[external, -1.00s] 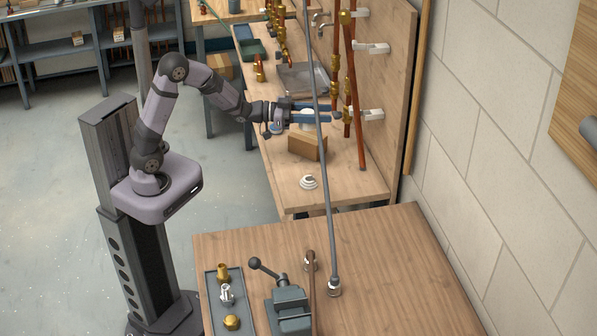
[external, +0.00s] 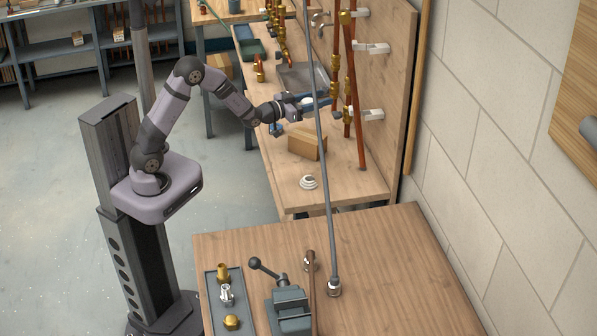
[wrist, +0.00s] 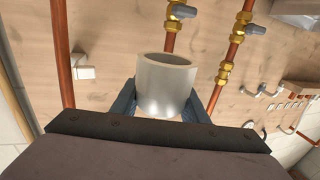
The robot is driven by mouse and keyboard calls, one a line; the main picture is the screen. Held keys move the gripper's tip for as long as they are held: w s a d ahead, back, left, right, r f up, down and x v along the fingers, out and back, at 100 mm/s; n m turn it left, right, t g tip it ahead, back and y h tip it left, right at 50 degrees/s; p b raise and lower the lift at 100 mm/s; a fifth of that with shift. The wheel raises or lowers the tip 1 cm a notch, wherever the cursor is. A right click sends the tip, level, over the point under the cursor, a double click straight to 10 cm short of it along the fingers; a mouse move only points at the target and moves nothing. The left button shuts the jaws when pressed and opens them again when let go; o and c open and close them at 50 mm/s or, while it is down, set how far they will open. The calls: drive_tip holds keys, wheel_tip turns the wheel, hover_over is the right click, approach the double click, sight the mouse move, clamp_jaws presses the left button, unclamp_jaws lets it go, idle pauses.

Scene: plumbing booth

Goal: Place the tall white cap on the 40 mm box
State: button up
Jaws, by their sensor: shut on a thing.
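The tall white cap (wrist: 166,88) shows in the wrist view as an off-white cylinder with its open rim in sight. My gripper (external: 316,104) is shut on it, with a dark blue finger on each side. In the external view only a small pale part of the cap (external: 307,101) shows between the fingers. A brown cardboard box (external: 303,143) stands on the wooden bench, below and nearer the camera than my gripper. The gripper and cap are apart from it. No size marking is readable on the box.
A white stepped round piece (external: 309,182) lies on the bench in front of the box. Copper pipes (external: 352,100) with brass valves stand close to the right of my gripper. A long grey pipe (external: 323,150) crosses the external view before the bench. A grey tray (external: 302,76) lies behind.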

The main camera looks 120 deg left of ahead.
wheel_tip(320, 180, down, 8)
drive_tip(key=shift+f+p, duration=0.2)
drive_tip(key=shift+p, duration=0.15)
idle(0.4)
drive_tip(key=shift+f, duration=0.15)
drive_tip(key=o, duration=1.1)
drive_tip(key=shift+c, duration=0.2)
drive_tip(key=shift+s+d, duration=0.15)
drive_tip(key=shift+d, duration=0.1)
drive_tip(key=b+v, duration=0.2)
drive_tip(key=v, duration=0.9)
drive_tip(key=shift+d, duration=0.2)
drive_tip(key=shift+s, duration=0.1)
